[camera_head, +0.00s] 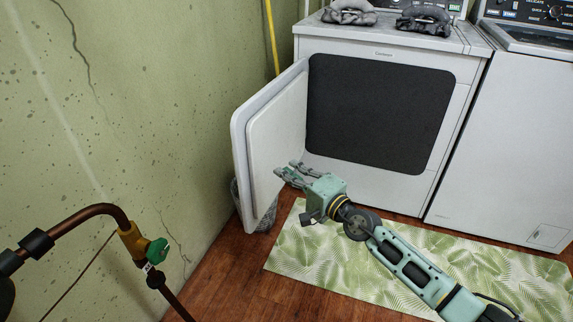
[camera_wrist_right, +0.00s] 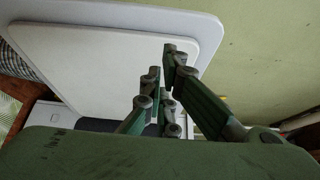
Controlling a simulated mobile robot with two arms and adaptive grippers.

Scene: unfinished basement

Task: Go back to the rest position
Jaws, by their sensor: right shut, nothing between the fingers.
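My right gripper (camera_head: 284,173) is shut and empty, in front of the dryer and beside the open dryer door. In the right wrist view its fingers (camera_wrist_right: 162,72) are close together with nothing between them. The white dryer door (camera_head: 276,135) stands swung open to the left; its inner panel also fills much of the right wrist view (camera_wrist_right: 90,62). I cannot tell whether the fingertips touch the door. The white dryer (camera_head: 400,62) has a dark grey front area (camera_head: 380,110). My left gripper is not in view.
A copper pipe (camera_head: 80,217) with a green valve handle (camera_head: 157,251) stands at the lower left. A basket (camera_head: 265,222) is partly hidden behind the door. A leaf-patterned rug (camera_head: 330,260) covers the floor. A white washer (camera_head: 510,130) stands right. Dark cloths (camera_head: 424,20) lie on the dryer.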

